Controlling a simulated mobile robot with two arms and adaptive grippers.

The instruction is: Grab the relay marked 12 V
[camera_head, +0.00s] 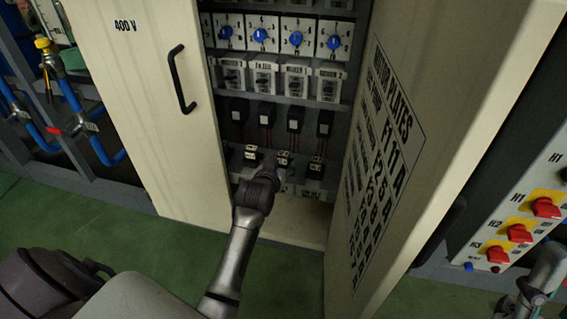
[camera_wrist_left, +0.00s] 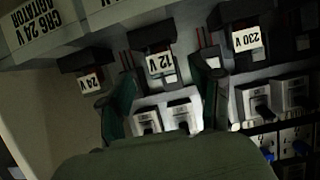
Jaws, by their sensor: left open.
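In the left wrist view, which sees the scene upside down, the relay marked 12 V (camera_wrist_left: 161,63) is a small black block with a white label. It lies between the two spread fingers of my left gripper (camera_wrist_left: 158,84), apart from both. A 24 V relay (camera_wrist_left: 88,83) and a 230 V relay (camera_wrist_left: 247,40) stand on either side of it. In the head view my left gripper (camera_head: 272,168) is at the lowest relay row, in front of the middle relay (camera_head: 284,157), which it partly hides. The labels are too small to read there.
The relays are inside a cabinet between the cream 400 V door (camera_head: 145,80) and the open door with a text plate (camera_head: 460,80). Rows of breakers (camera_head: 264,78) and blue-knobbed switches (camera_head: 260,36) sit above. A panel with red switches (camera_head: 520,233) stands at right.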

